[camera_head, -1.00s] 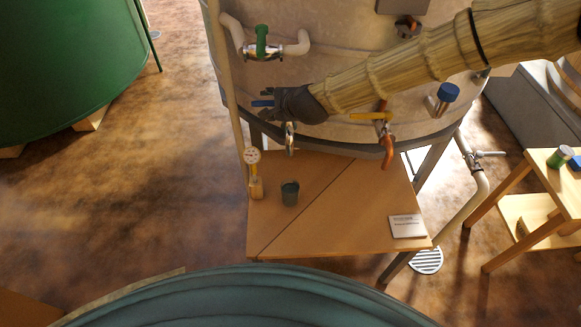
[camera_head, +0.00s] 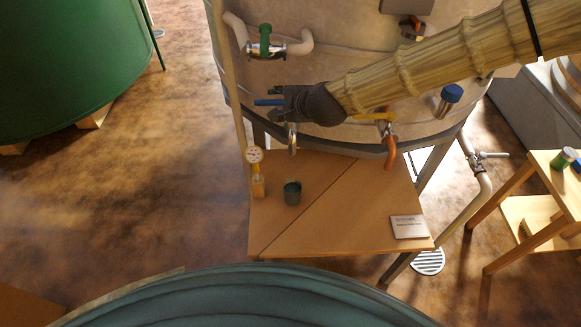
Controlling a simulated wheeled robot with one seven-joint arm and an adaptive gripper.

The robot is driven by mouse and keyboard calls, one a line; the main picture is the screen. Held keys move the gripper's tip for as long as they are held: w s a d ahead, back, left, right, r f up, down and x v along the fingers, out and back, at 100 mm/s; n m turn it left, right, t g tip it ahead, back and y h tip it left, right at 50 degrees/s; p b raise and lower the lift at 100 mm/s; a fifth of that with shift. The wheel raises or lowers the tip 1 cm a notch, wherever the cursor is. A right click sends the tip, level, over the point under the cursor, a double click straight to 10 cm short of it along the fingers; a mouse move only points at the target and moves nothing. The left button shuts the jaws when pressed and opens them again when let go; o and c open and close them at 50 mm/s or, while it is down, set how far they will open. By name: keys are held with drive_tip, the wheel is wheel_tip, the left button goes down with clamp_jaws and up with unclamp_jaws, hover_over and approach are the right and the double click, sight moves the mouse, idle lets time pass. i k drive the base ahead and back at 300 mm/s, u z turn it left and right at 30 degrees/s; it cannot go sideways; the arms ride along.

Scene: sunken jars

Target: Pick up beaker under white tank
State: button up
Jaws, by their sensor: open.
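The beaker (camera_head: 292,194) is a small dark grey-green cup. It stands upright on the wooden table (camera_head: 375,190) below the white tank (camera_head: 285,68), toward the table's left side. My gripper (camera_head: 279,104) is dark and shows in front of the tank's lower wall, above the beaker in the picture and apart from it. It is open and seems empty; its fingers are small and hard to make out against the valve behind. My arm comes in from the upper right and hides part of the tank.
A blue-handled valve (camera_head: 268,102) and an orange-brown spout (camera_head: 390,150) stick out from the tank near my gripper. A gauge (camera_head: 254,155) on a small yellowish bottle-like piece stands left of the beaker. A white card (camera_head: 409,227) lies at the table's right. The table's middle is clear.

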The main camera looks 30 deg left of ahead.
sight(292, 186)
drive_tip(key=u, duration=1)
